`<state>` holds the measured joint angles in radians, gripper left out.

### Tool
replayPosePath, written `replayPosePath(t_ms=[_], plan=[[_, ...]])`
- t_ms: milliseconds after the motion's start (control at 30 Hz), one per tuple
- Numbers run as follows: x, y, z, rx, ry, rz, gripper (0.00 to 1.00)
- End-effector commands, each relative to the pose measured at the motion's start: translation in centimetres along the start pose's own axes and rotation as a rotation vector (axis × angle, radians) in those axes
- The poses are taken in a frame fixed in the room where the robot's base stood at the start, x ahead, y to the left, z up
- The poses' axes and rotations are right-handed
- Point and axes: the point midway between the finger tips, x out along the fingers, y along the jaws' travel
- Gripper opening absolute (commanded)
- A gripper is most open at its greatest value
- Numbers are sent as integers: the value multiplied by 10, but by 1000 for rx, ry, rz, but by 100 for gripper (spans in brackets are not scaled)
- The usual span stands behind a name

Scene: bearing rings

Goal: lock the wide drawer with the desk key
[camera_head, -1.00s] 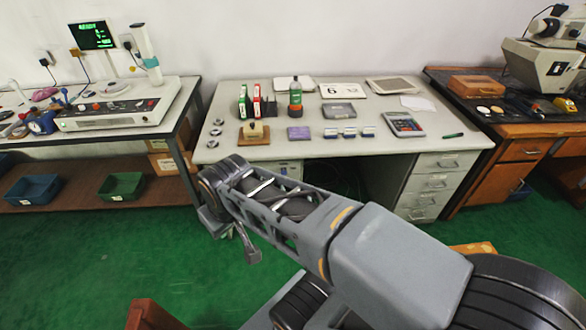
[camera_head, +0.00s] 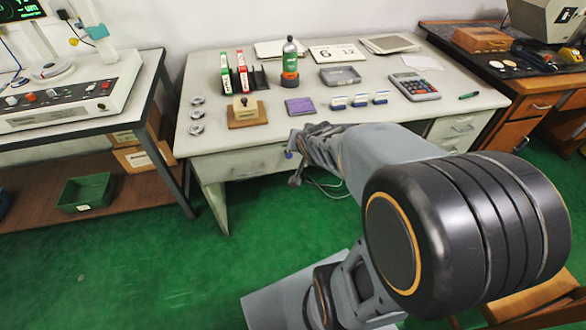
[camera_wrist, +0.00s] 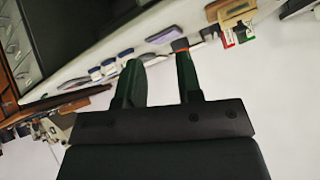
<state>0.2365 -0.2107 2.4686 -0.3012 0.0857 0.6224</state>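The wide drawer (camera_head: 240,163) is the pale grey front under the left part of the desk top; it looks closed. Its right end is hidden behind my arm. A small blue spot (camera_head: 290,154) shows at the drawer front beside my wrist; I cannot tell whether it is the desk key. In the wrist view my gripper (camera_wrist: 164,58) has its two dark fingers apart with no object held between them. In the head view the fingers are not clear, and my wrist is just in front of the desk's front edge.
The desk top (camera_head: 340,118) holds a green bottle (camera_head: 290,65), a wooden-based stamp (camera_head: 246,112), a purple pad (camera_head: 299,106), a calculator (camera_head: 414,86) and several metal rings. A left bench (camera_head: 95,125) and a wooden desk (camera_head: 540,88) flank it. Green floor is open in front.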

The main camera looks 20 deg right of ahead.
Motion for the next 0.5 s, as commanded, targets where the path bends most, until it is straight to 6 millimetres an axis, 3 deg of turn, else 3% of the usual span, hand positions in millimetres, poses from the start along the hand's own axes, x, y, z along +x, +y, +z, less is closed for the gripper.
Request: replayPosePath(t_ms=[33, 200, 333, 500], plan=[[49, 20, 20, 87, 56, -25, 33], [133, 49, 40, 387, 202, -255, 33], [173, 64, 65, 601, 218, -467, 33], [199, 77, 95, 826, 172, -705, 33]])
